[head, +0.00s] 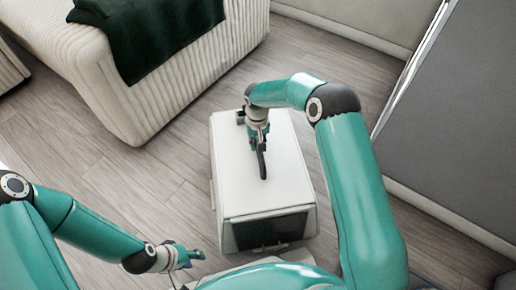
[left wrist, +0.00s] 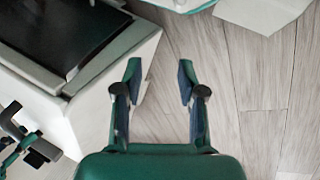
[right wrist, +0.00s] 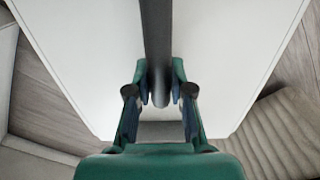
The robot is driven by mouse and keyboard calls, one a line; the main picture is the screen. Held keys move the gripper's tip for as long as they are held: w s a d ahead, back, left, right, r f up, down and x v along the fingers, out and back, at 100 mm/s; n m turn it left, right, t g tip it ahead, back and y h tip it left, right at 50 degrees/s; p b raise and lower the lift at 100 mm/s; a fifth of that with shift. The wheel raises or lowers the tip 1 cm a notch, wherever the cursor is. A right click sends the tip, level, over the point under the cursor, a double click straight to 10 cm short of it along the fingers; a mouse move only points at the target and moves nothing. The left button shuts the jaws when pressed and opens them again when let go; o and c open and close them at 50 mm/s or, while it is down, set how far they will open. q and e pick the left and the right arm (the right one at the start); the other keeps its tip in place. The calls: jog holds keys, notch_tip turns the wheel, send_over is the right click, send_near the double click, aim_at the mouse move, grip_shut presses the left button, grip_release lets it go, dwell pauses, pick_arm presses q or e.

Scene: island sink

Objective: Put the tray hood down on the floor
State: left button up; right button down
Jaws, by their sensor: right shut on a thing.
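The tray hood (head: 290,175) is a white box with a dark front panel and a dark bar handle (right wrist: 157,40) on top. It is low over the wood floor in the middle of the head view; I cannot tell whether its underside touches the floor. My right gripper (head: 261,148) is above its top, shut on the handle; the right wrist view shows the fingers (right wrist: 160,85) on both sides of the bar. My left gripper (head: 192,256) is open and empty, beside the hood's front left corner. The left wrist view shows its spread fingers (left wrist: 160,78) and the hood (left wrist: 135,65) at left.
A cream ribbed couch or bed (head: 120,75) with a dark green throw (head: 155,35) stands at the upper left. A grey wall panel (head: 455,130) bounds the right. Bare wood floor (head: 150,185) lies left of the hood.

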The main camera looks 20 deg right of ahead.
notch_tip(320, 180, down, 3)
jog(key=shift+w+r+b, duration=0.1)
jog(key=shift+b, duration=0.25)
jog(key=c, duration=1)
grip_release()
jog(key=shift+c, duration=0.2)
notch_tip(320, 180, up, 12)
jog(key=p, duration=0.4)
